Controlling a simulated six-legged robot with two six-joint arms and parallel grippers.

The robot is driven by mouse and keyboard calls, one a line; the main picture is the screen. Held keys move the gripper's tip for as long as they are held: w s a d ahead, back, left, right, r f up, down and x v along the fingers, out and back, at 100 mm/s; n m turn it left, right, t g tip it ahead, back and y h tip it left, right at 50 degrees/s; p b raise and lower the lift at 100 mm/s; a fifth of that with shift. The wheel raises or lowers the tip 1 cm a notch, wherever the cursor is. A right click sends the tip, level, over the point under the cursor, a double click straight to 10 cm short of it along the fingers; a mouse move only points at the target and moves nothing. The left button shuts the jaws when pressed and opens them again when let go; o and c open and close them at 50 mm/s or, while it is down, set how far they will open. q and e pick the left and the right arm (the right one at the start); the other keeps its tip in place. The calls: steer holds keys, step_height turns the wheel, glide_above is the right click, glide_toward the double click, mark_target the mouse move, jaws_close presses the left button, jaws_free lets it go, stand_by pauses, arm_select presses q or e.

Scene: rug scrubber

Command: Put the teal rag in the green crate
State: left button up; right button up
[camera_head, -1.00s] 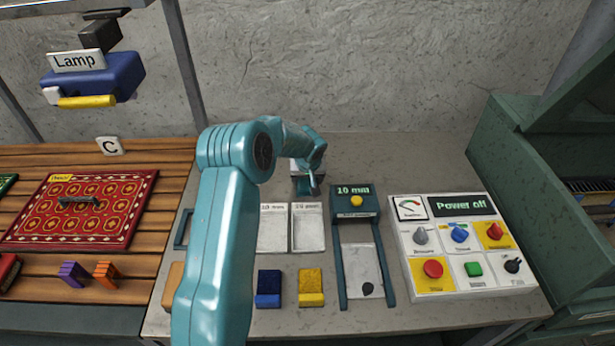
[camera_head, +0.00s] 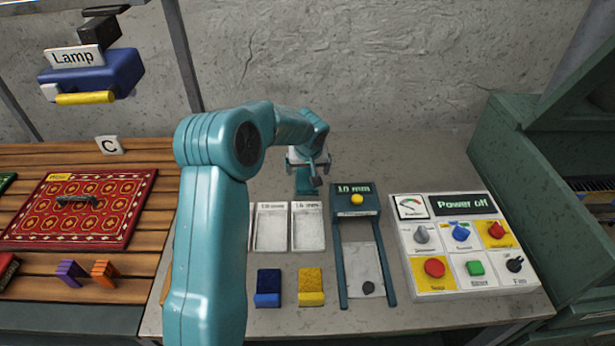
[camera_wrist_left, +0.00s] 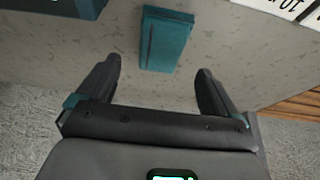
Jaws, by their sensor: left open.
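The teal rag (camera_wrist_left: 165,40) is a folded block lying on the grey worktop, ahead of my left gripper's fingers in the left wrist view. In the head view a teal patch that looks like the rag (camera_head: 303,182) shows just below my left gripper (camera_head: 311,168), near the back of the worktop. My left gripper (camera_wrist_left: 157,85) is open, with nothing between its fingers and the rag beyond the tips. I cannot make out a green crate for certain in either view. My right gripper is not in view.
White trays (camera_head: 307,226), a blue block (camera_head: 268,286), a yellow block (camera_head: 311,286), a teal-framed device (camera_head: 357,198) and a control panel (camera_head: 462,245) reading "Power off" stand on the worktop. A dark green cabinet (camera_head: 515,165) is at right. A red rug (camera_head: 80,208) lies on slats at left.

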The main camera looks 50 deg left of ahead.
arm_select(q)
steer(key=v, duration=0.5)
steer(key=shift+o, duration=0.5)
steer(key=shift+d+r+b, duration=0.1)
steer(key=shift+r+b, duration=0.25)
steer(key=b+v, duration=0.2)
steer(key=v, duration=0.2)
steer(key=p, duration=0.2)
glide_above(307, 178)
steer(key=s+d, duration=0.1)
steer(key=d, duration=0.1)
steer(key=f, duration=1)
steer(key=shift+s, duration=0.2)
steer(key=p+x, duration=0.2)
steer(key=x, duration=0.3)
steer(key=shift+a+p, duration=0.25)
steer(key=shift+p, duration=0.05)
steer(key=shift+w+f, duration=0.1)
steer(key=shift+f, duration=0.1)
steer(key=shift+r, duration=0.1)
steer(key=c, duration=1.2)
